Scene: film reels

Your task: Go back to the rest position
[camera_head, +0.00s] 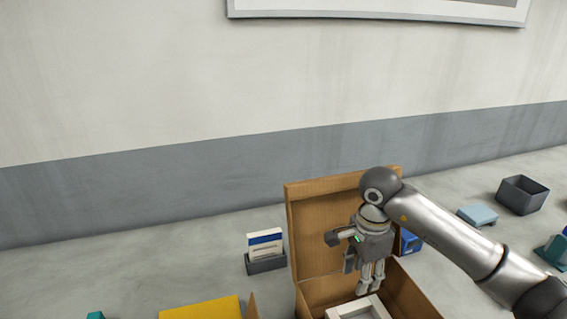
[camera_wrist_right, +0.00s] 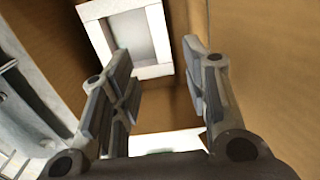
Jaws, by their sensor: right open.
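My right gripper (camera_head: 371,285) points down over an open cardboard box (camera_head: 318,290), its arm coming in from the right. In the right wrist view my right gripper (camera_wrist_right: 165,95) has its two fingers apart with nothing between them. A white frame-like object (camera_head: 358,308) lies in the box below the fingers. The white object also shows in the right wrist view (camera_wrist_right: 150,72), beyond the fingertips. The box's raised lid (camera_head: 310,235) stands behind the gripper. My left gripper is not in view.
A small dark holder (camera_head: 265,263) with white and blue cards stands left of the box. A yellow item (camera_head: 205,309) is at the front. A dark grey bin (camera_head: 522,195), a light blue block (camera_head: 478,214) and a teal object (camera_head: 555,250) lie to the right. A blue item (camera_head: 410,241) is partly hidden behind my arm.

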